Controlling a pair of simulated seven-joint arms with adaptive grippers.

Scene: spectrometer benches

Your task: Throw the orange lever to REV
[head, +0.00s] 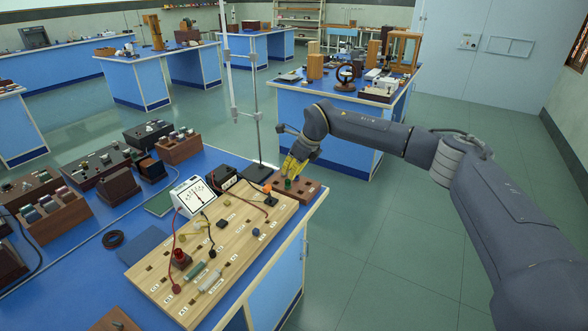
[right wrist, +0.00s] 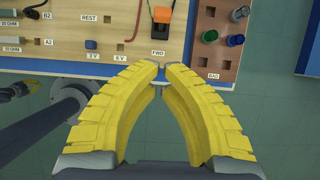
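The orange lever (head: 267,188) stands on a black base near the right end of the wooden circuit board (head: 213,293). A REV label cannot be made out. My right gripper (head: 288,173) has yellow fingers and hangs near the board's right end. In the right wrist view its fingertips (right wrist: 162,66) meet just below the FWD label, apart from the lever, with nothing seen held.
A brown block (head: 301,189) with green and blue posts sits right of the lever. A white meter (head: 190,196) and a metal stand (head: 258,172) are nearby. Red and black wires cross the board. Floor lies beyond the blue bench's right edge.

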